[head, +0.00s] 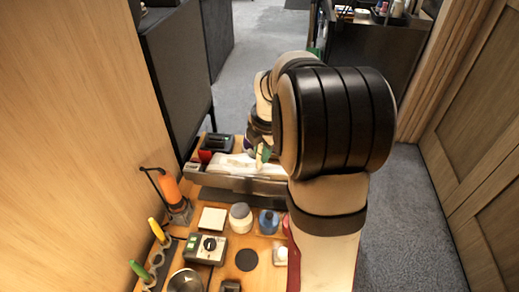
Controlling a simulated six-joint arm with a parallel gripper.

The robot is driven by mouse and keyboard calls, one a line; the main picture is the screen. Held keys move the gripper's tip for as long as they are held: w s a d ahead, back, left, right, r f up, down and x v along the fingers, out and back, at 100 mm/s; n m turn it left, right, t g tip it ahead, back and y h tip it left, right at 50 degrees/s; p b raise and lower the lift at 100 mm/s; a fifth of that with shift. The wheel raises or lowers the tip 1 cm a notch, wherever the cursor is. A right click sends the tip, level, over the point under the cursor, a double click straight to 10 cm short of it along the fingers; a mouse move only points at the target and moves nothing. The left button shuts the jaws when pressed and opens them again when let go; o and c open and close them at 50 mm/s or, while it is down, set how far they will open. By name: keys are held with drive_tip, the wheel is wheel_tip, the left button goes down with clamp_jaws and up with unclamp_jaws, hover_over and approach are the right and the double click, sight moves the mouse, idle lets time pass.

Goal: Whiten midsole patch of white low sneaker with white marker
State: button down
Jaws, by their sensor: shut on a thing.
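The white low sneaker (234,164) appears as a pale, low shape behind a grey ledge at the middle of the bench, and its right part is hidden by my arm. The midsole patch cannot be made out. My gripper (257,151) is at the sneaker's right end, small and largely covered by my arm. It is shut on a slim pale-and-green item (262,156), which looks like the marker. Whether its tip touches the sneaker cannot be told.
A grey ledge (225,181) crosses the bench before the sneaker. Nearer stand a white block (212,219), a white jar (241,217), a blue jar (268,221), a control box (206,248) and an orange tool (171,190). A wooden wall borders the left.

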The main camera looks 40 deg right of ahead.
drive_tip(key=shift+s+d, duration=0.25)
wheel_tip(320, 180, up, 8)
drive_tip(key=w+a, duration=0.1)
drive_tip(key=w, duration=0.1)
drive_tip(key=shift+w+a+f, duration=0.15)
drive_tip(key=shift+a, duration=0.2)
idle(2.2)
idle(0.5)
